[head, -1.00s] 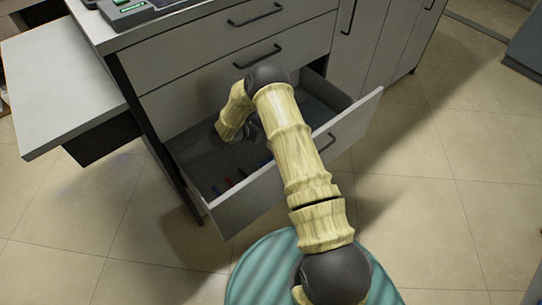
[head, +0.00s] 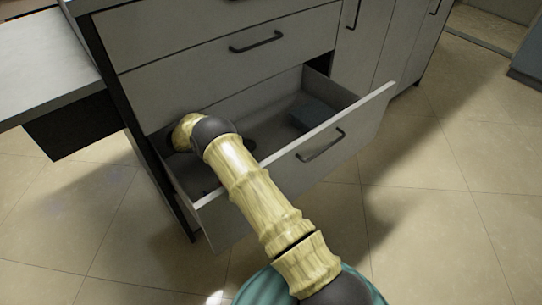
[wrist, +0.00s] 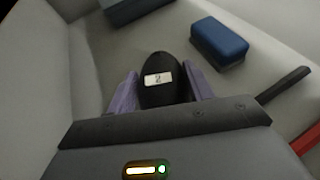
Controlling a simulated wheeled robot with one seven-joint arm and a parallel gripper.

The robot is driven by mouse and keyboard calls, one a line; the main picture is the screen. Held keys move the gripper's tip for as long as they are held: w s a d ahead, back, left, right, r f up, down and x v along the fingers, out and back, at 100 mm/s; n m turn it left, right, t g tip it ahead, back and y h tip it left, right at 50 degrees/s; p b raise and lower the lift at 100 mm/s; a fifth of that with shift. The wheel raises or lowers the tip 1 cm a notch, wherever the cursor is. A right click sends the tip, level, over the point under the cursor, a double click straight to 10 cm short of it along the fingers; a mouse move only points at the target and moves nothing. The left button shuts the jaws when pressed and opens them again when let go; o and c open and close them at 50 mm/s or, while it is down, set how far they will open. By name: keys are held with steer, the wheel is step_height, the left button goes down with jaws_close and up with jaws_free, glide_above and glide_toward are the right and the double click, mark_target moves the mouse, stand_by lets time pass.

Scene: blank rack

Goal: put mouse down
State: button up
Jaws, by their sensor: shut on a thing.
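The mouse (wrist: 160,92) is black with a white label marked 2. In the wrist view it sits between the two purple-grey fingers of my gripper (wrist: 160,98), which is shut on it. The gripper is inside the open bottom drawer (head: 290,170), low near its floor. I cannot tell whether the mouse touches the drawer floor. In the head view my arm hides the gripper and the mouse.
A blue block (wrist: 218,42) lies in the drawer ahead and to the right. A dark box (head: 310,115) sits at the drawer's back right. A dark bar (wrist: 285,86) and a red item (wrist: 306,139) lie near the gripper's right. Drawer walls enclose the space.

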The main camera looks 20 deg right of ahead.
stand_by(0.3)
steer(key=b, duration=0.4)
glide_above(287, 141)
steer(key=s+a, duration=0.2)
steer(key=shift+d+f, duration=0.1)
steer(key=shift+d, duration=0.5)
step_height(287, 141, down, 4)
steer(key=b, duration=0.2)
steer(key=shift+r+b, duration=0.25)
steer(key=shift+b, duration=0.05)
steer(key=o, duration=1)
steer(key=shift+r, duration=0.1)
steer(key=shift+a, duration=0.15)
